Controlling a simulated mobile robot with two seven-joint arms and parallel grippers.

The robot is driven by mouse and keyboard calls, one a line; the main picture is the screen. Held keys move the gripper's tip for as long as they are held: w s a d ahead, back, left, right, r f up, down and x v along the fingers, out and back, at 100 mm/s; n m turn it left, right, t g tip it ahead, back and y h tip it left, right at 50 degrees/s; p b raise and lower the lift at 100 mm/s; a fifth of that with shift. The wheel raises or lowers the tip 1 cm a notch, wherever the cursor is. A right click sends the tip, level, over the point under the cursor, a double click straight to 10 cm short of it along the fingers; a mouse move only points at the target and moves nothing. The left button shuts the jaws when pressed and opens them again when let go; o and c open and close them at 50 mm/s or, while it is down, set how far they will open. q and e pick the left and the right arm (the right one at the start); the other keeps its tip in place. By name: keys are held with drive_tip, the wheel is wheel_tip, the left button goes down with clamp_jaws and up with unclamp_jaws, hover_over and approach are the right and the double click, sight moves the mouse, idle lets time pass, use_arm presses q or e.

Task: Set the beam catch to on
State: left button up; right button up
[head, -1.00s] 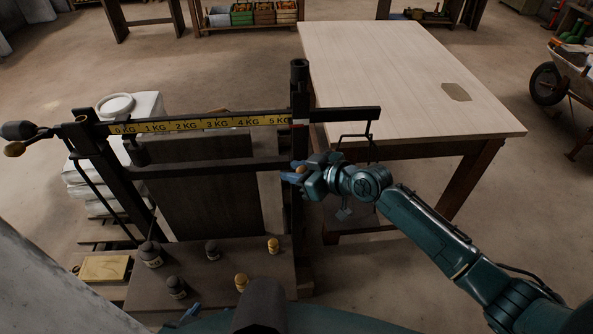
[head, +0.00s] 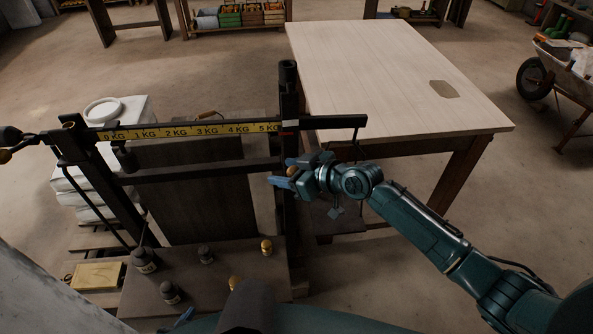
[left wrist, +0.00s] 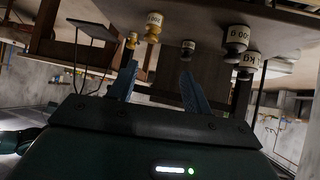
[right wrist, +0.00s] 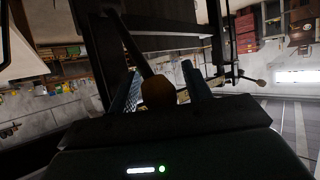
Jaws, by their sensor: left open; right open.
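The beam scale's yellow-marked beam (head: 190,130) runs across the left of the head view to a dark post (head: 288,105). A wooden knob (head: 292,169) shows at the post, by my right gripper (head: 281,178). In the right wrist view the knob (right wrist: 157,92) sits on a dark rod, between the open fingers of my right gripper (right wrist: 159,80); I cannot tell whether they touch it. It looks like the catch handle; its setting is unreadable. My left gripper (left wrist: 158,70) is open and empty below the weights' shelf; only a fingertip (head: 184,316) shows in the head view.
Several dark and brass weights (head: 170,292) stand on the scale's shelf (head: 215,300). A pale-topped table (head: 390,70) stands close behind and right of the post. White sacks (head: 130,115) are stacked at the left.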

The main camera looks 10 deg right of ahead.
use_arm(q)
drive_tip(key=shift+w+d+b, duration=0.2)
drive_tip(key=shift+d+b, duration=0.05)
drive_tip(key=shift+b, duration=0.4)
use_arm(e)
drive_tip(key=v, duration=1.3)
use_arm(q)
drive_tip(key=shift+h, duration=0.3)
